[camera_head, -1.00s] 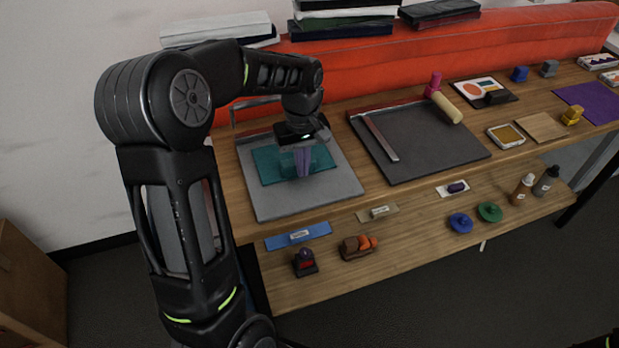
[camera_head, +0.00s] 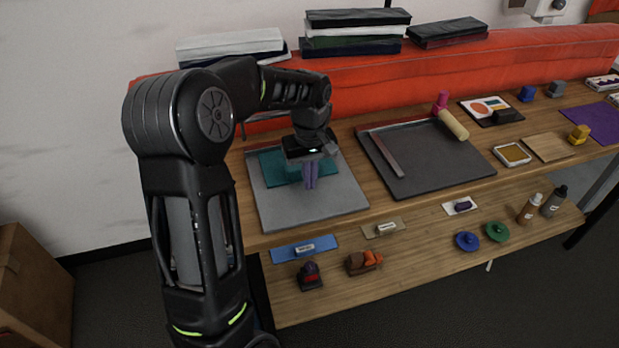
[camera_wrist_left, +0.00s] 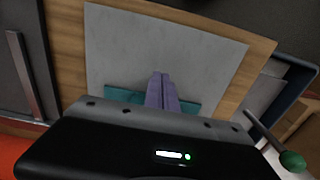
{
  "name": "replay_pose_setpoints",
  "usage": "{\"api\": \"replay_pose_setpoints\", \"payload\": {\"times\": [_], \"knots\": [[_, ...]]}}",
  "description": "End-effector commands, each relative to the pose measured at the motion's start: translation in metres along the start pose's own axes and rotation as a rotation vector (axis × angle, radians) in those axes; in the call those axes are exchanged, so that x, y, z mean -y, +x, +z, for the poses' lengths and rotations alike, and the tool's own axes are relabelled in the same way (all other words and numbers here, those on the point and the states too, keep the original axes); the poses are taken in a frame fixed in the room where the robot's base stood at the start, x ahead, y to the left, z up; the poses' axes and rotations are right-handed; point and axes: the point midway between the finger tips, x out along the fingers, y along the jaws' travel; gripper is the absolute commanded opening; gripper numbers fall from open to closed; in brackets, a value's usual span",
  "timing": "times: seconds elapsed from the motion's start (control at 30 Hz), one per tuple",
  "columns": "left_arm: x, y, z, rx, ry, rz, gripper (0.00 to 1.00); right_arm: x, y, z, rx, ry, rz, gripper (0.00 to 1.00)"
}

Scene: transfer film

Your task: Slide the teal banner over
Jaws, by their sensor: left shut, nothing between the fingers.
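The teal banner (camera_head: 270,166) lies on the light grey board (camera_head: 325,208) at the left of the tabletop, towards the board's back half. My arm and gripper hide part of it. My left gripper (camera_head: 310,186) is over the banner, its purple fingers shut together and empty. The fingertips reach the banner's front edge; I cannot tell whether they touch it. In the left wrist view the banner (camera_wrist_left: 190,106) shows on both sides of the fingers (camera_wrist_left: 160,78), whose tips overlie the bare grey board (camera_wrist_left: 195,45). My right gripper is out of view.
A dark tray (camera_head: 440,168) with a metal bar (camera_head: 382,153) and a cream roller (camera_head: 453,125) stands to the right. Stacked books (camera_head: 357,35) sit on the red backing behind. A lower shelf (camera_head: 400,272) holds small items. The board's front is clear.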

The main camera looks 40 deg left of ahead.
Motion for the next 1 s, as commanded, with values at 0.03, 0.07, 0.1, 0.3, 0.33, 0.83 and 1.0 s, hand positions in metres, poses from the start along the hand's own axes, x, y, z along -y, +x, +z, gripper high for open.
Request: {"api": "replay_pose_setpoints", "payload": {"times": [0.03, 0.07, 0.1, 0.3, 0.33, 0.83, 1.0], "knots": [[0.000, 0.000, 0.000, 0.000, 0.000, 0.000, 0.00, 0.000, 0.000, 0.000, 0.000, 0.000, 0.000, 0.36], [0.000, -0.004, -0.001, -0.002, 0.000, 0.001, 0.00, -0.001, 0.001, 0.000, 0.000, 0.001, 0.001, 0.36], [-0.001, -0.010, -0.001, -0.003, 0.000, 0.002, 0.00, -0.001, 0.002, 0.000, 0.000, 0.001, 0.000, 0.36], [-0.001, -0.044, -0.001, -0.003, 0.000, 0.003, 0.00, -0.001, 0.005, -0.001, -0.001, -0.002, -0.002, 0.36], [-0.001, -0.050, 0.000, -0.002, 0.000, 0.003, 0.00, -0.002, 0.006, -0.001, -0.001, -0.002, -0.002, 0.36], [0.000, -0.101, 0.000, 0.001, 0.001, 0.000, 0.00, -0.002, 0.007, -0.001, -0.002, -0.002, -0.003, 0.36], [0.000, -0.100, 0.000, 0.001, 0.001, 0.000, 0.00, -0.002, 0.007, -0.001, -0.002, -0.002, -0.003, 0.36]]}}
